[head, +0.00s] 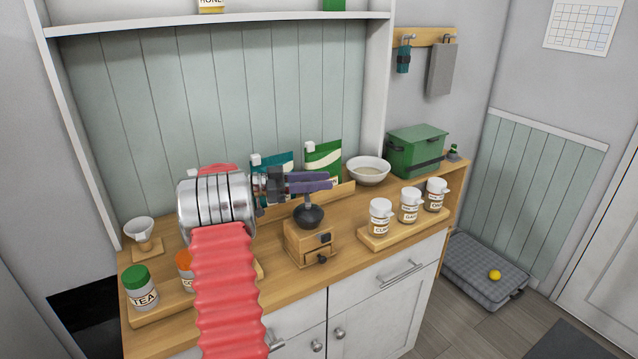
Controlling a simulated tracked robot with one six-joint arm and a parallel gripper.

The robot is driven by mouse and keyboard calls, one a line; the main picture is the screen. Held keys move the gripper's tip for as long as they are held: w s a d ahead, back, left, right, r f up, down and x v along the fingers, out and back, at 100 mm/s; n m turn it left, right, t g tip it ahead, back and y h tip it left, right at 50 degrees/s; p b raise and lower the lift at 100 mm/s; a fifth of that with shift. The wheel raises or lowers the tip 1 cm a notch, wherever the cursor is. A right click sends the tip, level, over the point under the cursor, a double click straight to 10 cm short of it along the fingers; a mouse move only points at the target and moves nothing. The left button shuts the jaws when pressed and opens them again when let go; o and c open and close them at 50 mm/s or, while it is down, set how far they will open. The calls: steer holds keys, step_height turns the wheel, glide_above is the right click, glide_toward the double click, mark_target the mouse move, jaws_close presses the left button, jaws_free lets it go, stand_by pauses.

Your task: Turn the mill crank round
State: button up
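The mill (309,244) is a small wooden box with a black dome on top and a drawer with a dark knob in front. It stands upright on the wooden counter, near the middle. My gripper (331,183) has two purple fingers pointing right, just above the dome in the picture. The fingers look close together, and I cannot tell whether anything is between them. A short dark stem rises from the dome towards the fingers. The crank arm and its handle do not show clearly; the gripper may hide them.
Three white-lidded jars (409,206) stand on a wooden tray right of the mill. A bowl (368,171), a green bin (416,150) and green and teal bags (323,162) are behind. A tea jar (141,290) and a white cone (139,230) stand left.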

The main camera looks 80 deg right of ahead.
steer(key=shift+o, duration=0.7)
steer(key=v, duration=0.7)
steer(key=shift+w, duration=0.25)
steer(key=shift+a, duration=0.1)
